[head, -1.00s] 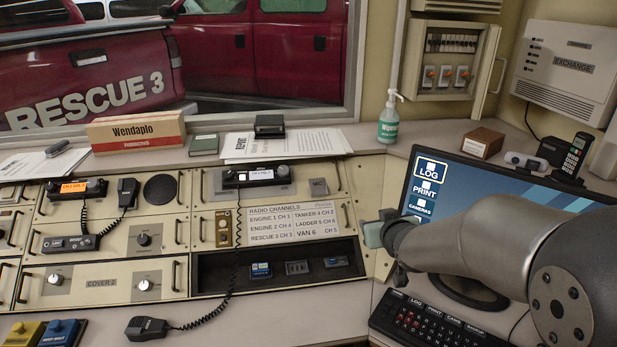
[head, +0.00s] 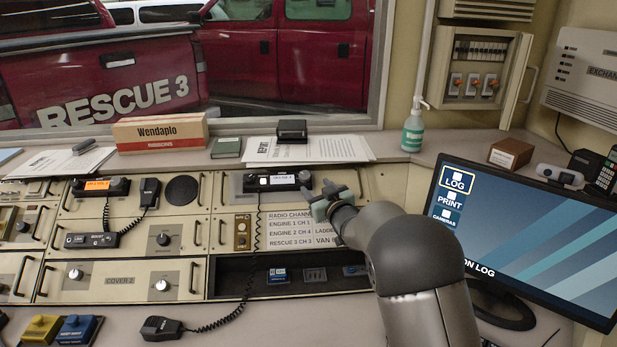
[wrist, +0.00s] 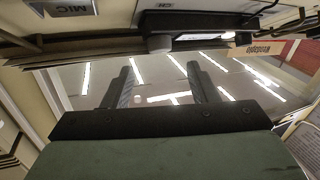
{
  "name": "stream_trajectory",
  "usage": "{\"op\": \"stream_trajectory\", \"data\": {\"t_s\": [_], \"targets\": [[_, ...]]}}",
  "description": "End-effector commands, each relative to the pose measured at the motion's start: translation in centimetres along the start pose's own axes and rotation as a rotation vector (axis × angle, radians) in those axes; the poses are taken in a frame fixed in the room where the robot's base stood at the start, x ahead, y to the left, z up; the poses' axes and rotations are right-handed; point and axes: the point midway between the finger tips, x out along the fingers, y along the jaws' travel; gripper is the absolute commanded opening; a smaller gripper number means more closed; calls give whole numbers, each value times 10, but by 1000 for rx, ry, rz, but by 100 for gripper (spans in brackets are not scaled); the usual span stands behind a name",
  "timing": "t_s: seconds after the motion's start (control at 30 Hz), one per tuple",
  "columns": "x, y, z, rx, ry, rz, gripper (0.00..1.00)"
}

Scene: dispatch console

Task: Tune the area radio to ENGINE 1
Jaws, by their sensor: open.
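One radio (head: 277,181) with a pale lit display sits at the top of the middle console panel. Another radio (head: 100,186) with an orange display sits to the left. I cannot read which is the area radio. My gripper (head: 328,200) is open and empty, right of and in front of the middle radio. In the wrist view, my gripper's spread fingers (wrist: 158,82) point toward that radio's body (wrist: 215,20) and round knob (wrist: 159,43), apart from them.
A handset (head: 162,328) on a coiled cord lies on the front ledge. A monitor (head: 530,235) stands at the right. A dark recessed tray (head: 235,276) lies below the card.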

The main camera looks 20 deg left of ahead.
Motion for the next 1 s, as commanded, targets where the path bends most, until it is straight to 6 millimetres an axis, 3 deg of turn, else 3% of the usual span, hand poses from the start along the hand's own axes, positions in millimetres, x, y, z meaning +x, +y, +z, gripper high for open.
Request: {"op": "stream_trajectory", "data": {"t_s": [0.1, 0.3, 0.73, 0.77, 0.9, 1.0], "targets": [[26, 0, -1, -2, 0, -1, 53], [54, 0, 0, 0, -1, 0, 53], [64, 0, 0, 1, -1, 1, 53], [64, 0, 0, 1, -1, 1, 50], [64, 0, 0, 1, -1, 1, 11], [64, 0, 0, 1, -1, 1, 9]]}}
